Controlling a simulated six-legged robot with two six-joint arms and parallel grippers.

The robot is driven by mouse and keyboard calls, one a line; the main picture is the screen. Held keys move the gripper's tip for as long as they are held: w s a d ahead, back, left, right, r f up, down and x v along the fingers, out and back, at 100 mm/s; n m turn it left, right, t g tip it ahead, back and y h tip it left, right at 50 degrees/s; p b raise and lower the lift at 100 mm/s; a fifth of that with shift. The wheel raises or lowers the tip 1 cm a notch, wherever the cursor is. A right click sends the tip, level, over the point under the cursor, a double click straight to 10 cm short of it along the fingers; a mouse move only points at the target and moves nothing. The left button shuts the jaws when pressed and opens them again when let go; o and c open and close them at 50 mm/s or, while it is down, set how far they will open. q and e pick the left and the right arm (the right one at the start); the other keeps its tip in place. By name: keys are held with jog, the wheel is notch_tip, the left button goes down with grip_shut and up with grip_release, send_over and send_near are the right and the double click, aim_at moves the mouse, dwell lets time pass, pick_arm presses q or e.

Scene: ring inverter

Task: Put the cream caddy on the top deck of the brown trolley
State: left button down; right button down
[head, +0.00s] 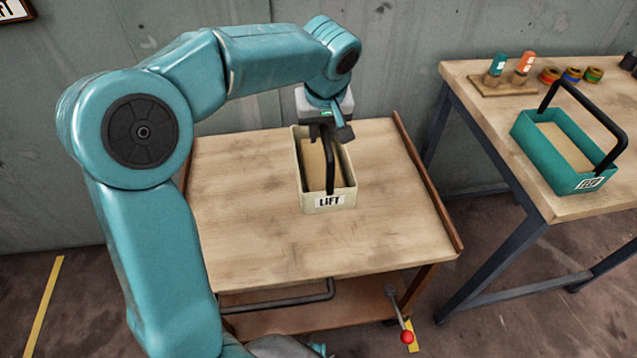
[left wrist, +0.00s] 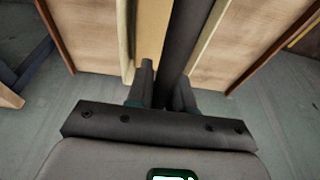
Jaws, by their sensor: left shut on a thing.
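The cream caddy (head: 327,204) with a black handle and a "LIFT" label is at the top deck (head: 240,210) of the brown trolley, near the deck's middle. It looks upright; I cannot tell whether its base touches the deck. My left gripper (head: 328,132) comes down from above and is shut on the caddy's black handle. In the left wrist view the fingers (left wrist: 160,90) close around the dark handle bar (left wrist: 185,45), with the caddy's cream wall (left wrist: 207,45) beside it. My right gripper is not in view.
A workbench (head: 470,85) on the right holds a teal caddy (head: 548,172), a small wooden board with bottles (head: 505,85) and several coloured rolls (head: 572,75). The trolley has raised side rails (head: 428,180), a dark push bar (head: 285,302) and a red-knobbed lever (head: 406,337). Bare deck surrounds the caddy.

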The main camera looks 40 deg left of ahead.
aim_at(321, 176)
pick_arm(q)
notch_tip(321, 176, down, 13)
jog(key=shift+w+f+b, duration=0.1)
jog(key=shift+f+b, duration=0.1)
jog(key=shift+b, duration=0.9)
jog(key=shift+r, duration=0.1)
jog(key=c, duration=1.4)
grip_release()
jog(key=shift+f, duration=0.25)
jog(key=o, duration=0.4)
jog(key=shift+r, duration=0.1)
